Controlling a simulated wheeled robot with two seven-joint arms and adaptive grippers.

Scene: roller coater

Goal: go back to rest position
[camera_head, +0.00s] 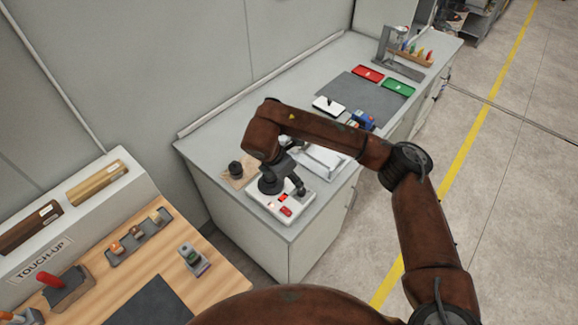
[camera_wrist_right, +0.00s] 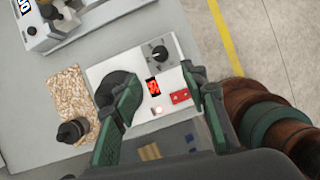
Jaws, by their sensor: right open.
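My right arm reaches in from the lower right in the head view. Its gripper (camera_head: 284,188) is over a white control box (camera_head: 264,206) at the near corner of the grey bench. The wrist view shows the gripper (camera_wrist_right: 155,88) open, with its two green-padded fingers apart above the same control box (camera_wrist_right: 104,72). The box has a black knob, a lit red display (camera_wrist_right: 153,87) and a red switch (camera_wrist_right: 180,97). Nothing shows between the fingers. Whether the fingertips touch the box I cannot tell. My left gripper is out of view.
A black-knobbed object (camera_head: 236,168) stands on a speckled board (camera_wrist_right: 68,100) beside the box. A white machine (camera_head: 322,160) sits behind my arm. Red (camera_head: 368,73) and green (camera_head: 398,87) trays lie farther back. A wooden touch-up bench (camera_head: 225,279) is at lower left; the right floor is clear.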

